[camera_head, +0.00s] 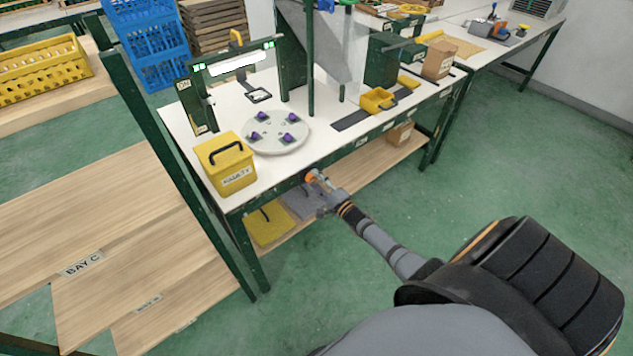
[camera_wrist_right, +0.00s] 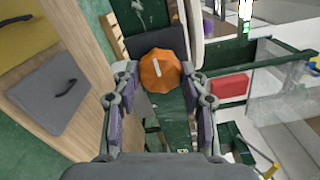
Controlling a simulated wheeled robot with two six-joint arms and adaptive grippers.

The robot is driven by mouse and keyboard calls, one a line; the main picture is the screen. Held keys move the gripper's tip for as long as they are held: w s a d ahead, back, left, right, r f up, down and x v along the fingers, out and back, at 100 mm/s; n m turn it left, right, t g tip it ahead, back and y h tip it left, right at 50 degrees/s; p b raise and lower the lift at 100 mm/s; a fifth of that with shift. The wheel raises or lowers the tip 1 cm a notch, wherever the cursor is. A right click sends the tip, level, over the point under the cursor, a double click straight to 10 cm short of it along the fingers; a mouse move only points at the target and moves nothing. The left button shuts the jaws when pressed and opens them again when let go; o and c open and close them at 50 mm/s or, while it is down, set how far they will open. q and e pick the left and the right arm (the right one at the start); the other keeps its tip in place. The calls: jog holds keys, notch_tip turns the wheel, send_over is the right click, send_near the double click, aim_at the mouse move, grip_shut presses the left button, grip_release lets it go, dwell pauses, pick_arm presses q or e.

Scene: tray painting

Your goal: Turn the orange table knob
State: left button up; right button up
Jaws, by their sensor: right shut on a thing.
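The orange table knob (camera_head: 311,176) sits on the front edge of the white-topped table, below the round turntable. In the right wrist view the knob (camera_wrist_right: 161,71) is faceted, with a pale line mark on its face. My right gripper (camera_head: 318,180) reaches the knob from the front right. In the wrist view its two fingers (camera_wrist_right: 160,80) stand on either side of the knob, shut on it. The fingers partly hide the knob in the head view. My left gripper is not in view.
The round grey turntable (camera_head: 276,147) holds several purple-topped parts. A yellow lidded box (camera_head: 226,166) stands at the table's left corner. A yellow tray (camera_head: 379,101) lies farther right. Yellow and grey bins (camera_head: 268,226) sit on the shelf below. Green floor is clear in front.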

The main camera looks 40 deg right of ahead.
jog(key=shift+f, duration=0.1)
jog(key=o, duration=1.1)
jog(key=shift+o, duration=0.2)
jog(key=s, duration=1.2)
jog(key=shift+d, duration=0.45)
